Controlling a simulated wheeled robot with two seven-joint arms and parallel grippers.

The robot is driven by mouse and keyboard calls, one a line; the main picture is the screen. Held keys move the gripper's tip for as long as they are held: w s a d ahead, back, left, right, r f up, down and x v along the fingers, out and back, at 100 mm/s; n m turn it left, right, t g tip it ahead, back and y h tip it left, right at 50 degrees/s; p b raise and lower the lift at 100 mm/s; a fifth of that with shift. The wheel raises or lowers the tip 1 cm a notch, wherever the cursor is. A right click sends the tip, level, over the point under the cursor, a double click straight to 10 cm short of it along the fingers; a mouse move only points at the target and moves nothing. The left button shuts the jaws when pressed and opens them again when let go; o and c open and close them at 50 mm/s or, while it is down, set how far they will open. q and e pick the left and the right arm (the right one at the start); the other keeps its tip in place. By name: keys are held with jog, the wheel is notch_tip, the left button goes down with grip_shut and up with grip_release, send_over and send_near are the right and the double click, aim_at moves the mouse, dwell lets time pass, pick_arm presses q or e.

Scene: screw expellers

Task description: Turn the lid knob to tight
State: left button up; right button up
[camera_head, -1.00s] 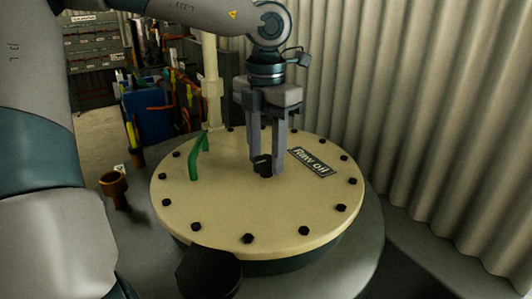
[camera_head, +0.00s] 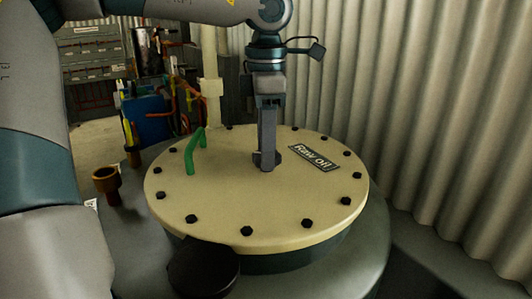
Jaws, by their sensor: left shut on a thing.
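The lid (camera_head: 230,205) is a round cream disc with black bolts around its rim, a green handle (camera_head: 196,152) and a "Raw oil" label (camera_head: 314,157). The small black lid knob (camera_head: 278,157) stands near the lid's middle. My left gripper (camera_head: 266,160) points straight down over it, seen edge-on, with its fingers shut on the knob. The fingers hide most of the knob. My right gripper is not in view.
A brown cup-shaped fitting (camera_head: 106,182) stands on the grey tank top left of the lid. A black round cap (camera_head: 203,268) is at the front. A cream pipe (camera_head: 210,85) rises behind the lid. A corrugated wall (camera_head: 430,110) closes off the right.

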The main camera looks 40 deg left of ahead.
pick_arm(q)
jog(key=m, duration=0.4)
jog(key=shift+m+b, duration=0.3)
jog(key=shift+b, duration=0.05)
jog(key=m, duration=0.5)
jog(key=shift+w+r+m, duration=0.1)
jog(key=shift+m, duration=0.2)
jog(key=o, duration=1.1)
jog(key=shift+r, duration=0.45)
jog(key=shift+r+b, duration=1.1)
jog(key=shift+r, duration=7.15)
